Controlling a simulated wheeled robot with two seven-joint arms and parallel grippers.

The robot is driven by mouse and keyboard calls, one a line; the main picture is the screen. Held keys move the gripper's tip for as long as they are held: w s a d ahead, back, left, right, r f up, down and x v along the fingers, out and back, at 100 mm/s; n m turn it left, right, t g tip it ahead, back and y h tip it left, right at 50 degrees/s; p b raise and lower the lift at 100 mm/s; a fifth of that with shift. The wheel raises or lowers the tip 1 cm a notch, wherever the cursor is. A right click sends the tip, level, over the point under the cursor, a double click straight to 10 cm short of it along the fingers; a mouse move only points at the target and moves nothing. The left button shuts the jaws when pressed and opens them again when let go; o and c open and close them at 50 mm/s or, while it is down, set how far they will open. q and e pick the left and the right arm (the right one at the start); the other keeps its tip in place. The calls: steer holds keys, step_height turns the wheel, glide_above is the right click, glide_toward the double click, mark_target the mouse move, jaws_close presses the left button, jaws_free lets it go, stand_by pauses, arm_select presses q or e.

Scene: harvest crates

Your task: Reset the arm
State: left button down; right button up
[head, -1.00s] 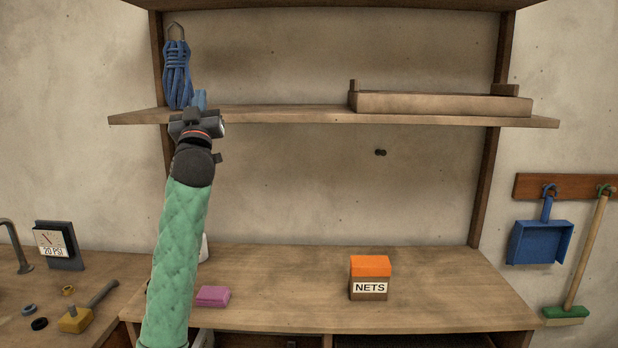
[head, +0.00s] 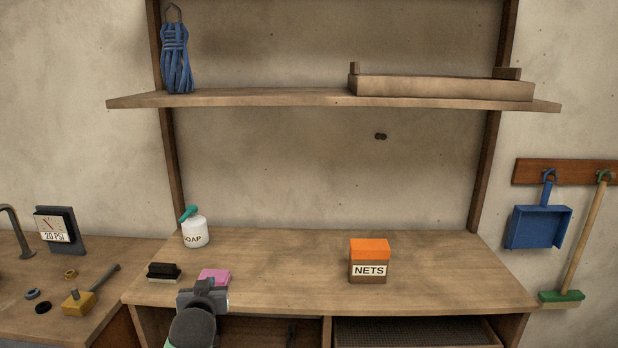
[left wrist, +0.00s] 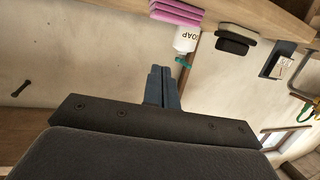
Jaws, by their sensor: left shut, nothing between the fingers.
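My left gripper (head: 204,287) is low in the head view, at the front edge of the workbench (head: 300,275), just in front of a pink sponge (head: 214,276). In the left wrist view its fingers (left wrist: 161,86) are together with nothing between them. The sponge also shows at the top of the left wrist view (left wrist: 176,13), apart from the fingers. My right gripper is in neither view.
A soap bottle (head: 195,232) and a dark brush (head: 163,271) stand behind and left of my gripper. An orange-topped NETS box (head: 369,262) sits right of centre. A shelf (head: 300,97) above holds blue rope (head: 176,60) and a wooden tray (head: 445,88). The bench's right side is clear.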

arm_select(q)
steer(key=s+d+f+m+g+h, duration=0.1)
steer(key=s+f+g, duration=0.3)
steer(key=s+f, duration=0.7)
steer(key=s+d+f+m+g+h, duration=0.1)
steer(key=s+f+g, duration=0.45)
steer(key=s, duration=1.05)
steer(key=s+d+f+m+g+h, duration=0.1)
steer(key=s+d+f+m+g, duration=0.1)
steer(key=s+f, duration=0.95)
steer(key=s+d+f+g, duration=0.1)
steer(key=d+f, duration=0.1)
steer(key=f, duration=0.7)
steer(key=s+d+f+g, duration=0.1)
steer(key=s+d+f, duration=0.1)
steer(key=f, duration=0.7)
steer(key=shift+s+d+f+g, duration=0.3)
steer(key=shift+d+f+g, duration=0.1)
steer(key=shift+d, duration=0.15)
